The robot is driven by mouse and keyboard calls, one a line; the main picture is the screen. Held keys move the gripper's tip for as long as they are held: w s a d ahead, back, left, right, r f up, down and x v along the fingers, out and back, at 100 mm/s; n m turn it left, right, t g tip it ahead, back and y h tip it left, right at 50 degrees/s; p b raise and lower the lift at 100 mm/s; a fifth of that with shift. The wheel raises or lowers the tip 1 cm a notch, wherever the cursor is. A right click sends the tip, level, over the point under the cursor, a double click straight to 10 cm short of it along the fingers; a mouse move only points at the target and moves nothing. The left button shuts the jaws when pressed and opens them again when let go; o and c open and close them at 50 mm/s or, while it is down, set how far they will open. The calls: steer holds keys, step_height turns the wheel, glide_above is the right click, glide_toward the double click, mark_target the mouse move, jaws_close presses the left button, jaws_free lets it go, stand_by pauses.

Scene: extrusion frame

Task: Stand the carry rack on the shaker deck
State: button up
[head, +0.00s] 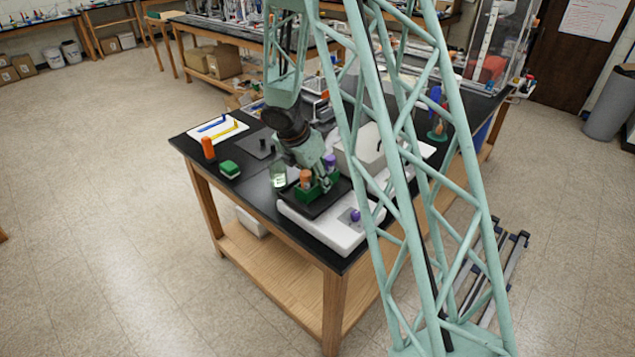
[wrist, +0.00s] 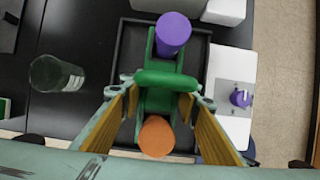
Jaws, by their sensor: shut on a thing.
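The green carry rack (head: 308,194) holds an orange-capped tube (head: 306,178) and a purple-capped tube (head: 330,161). In the wrist view the rack (wrist: 157,99) has the purple cap (wrist: 172,32) at the top and the orange cap (wrist: 156,136) at the bottom. My gripper (wrist: 167,84) is shut on the rack's green handle between the two caps. The rack is over the black shaker deck (wrist: 199,60), inside its rim as seen from above. I cannot tell whether its base touches the deck. The white shaker body (head: 325,229) has a purple knob (head: 355,215).
A clear glass vessel (head: 278,175) stands left of the deck. An orange bottle (head: 208,148), a green block (head: 229,170) and a white tray (head: 238,131) with blue and yellow pieces are further left. A white box-shaped device (head: 358,150) stands behind the shaker.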

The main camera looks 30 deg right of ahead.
steer(key=shift+f, duration=0.2)
steer(key=o, duration=0.9)
steer(key=shift+r, duration=0.2)
steer(key=shift+a+r, duration=0.2)
steer(key=shift+r, duration=0.4)
steer(key=shift+p+v, duration=1.05)
steer(key=shift+v, duration=4.35)
